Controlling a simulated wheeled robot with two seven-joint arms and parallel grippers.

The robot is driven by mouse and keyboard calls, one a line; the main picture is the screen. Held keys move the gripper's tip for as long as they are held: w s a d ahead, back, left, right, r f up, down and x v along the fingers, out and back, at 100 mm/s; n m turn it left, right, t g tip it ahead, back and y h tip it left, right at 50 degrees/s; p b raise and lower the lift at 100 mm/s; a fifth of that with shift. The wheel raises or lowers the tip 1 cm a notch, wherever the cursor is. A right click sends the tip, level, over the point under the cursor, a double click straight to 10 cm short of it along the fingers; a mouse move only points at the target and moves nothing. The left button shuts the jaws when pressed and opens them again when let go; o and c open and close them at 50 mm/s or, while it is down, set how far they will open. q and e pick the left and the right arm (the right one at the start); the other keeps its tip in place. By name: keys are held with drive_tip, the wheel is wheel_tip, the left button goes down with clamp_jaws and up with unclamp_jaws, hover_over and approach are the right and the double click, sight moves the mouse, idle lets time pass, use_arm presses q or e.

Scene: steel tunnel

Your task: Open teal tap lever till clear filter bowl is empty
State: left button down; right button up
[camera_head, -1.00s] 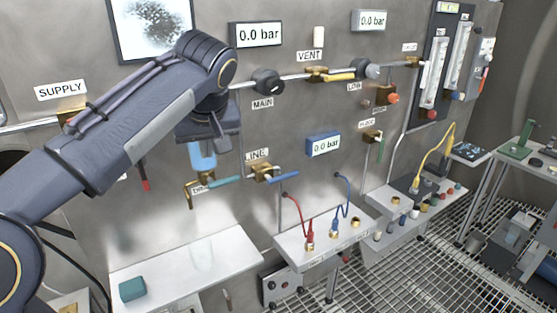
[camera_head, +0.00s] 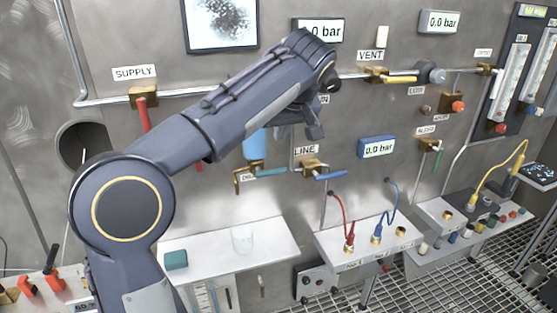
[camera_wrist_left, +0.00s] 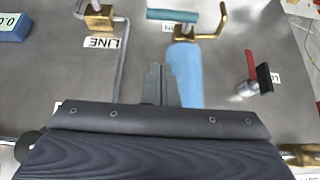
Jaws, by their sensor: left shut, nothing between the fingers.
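The teal tap lever (camera_head: 271,172) lies about level, pointing right from its brass tap (camera_head: 238,180) on the wall. The filter bowl (camera_head: 255,146) hangs just above and looks filled with blue; my arm hides its top in the head view. In the left wrist view the bowl (camera_wrist_left: 187,78), brass tap (camera_wrist_left: 209,27) and teal lever (camera_wrist_left: 172,15) show upside down. My left gripper (camera_head: 316,131) is shut and empty, up and right of the lever, apart from it. Its fingers (camera_wrist_left: 160,84) appear beside the bowl in the wrist view. My right gripper is out of view.
A clear cup (camera_head: 243,239) stands on the white shelf (camera_head: 215,243) below the tap, with a teal block (camera_head: 176,259) to its left. A brass LINE valve with blue lever (camera_head: 330,174) sits right of the teal lever. A red SUPPLY lever (camera_head: 143,115) is left.

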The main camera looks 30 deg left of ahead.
use_arm(q)
hover_over(278, 171)
drive_tip(key=f, duration=0.5)
drive_tip(key=shift+w+a, duration=0.2)
drive_tip(key=shift+a, duration=0.1)
drive_tip(key=shift+s+d+f, duration=0.1)
drive_tip(key=shift+d+f, duration=0.05)
drive_tip(key=shift+f, duration=0.4)
drive_tip(key=shift+s+d+f, duration=0.1)
drive_tip(key=shift+f, duration=0.45)
drive_tip(key=shift+s+d+f, duration=0.1)
drive_tip(key=shift+d+f, duration=0.05)
drive_tip(key=shift+f, duration=0.5)
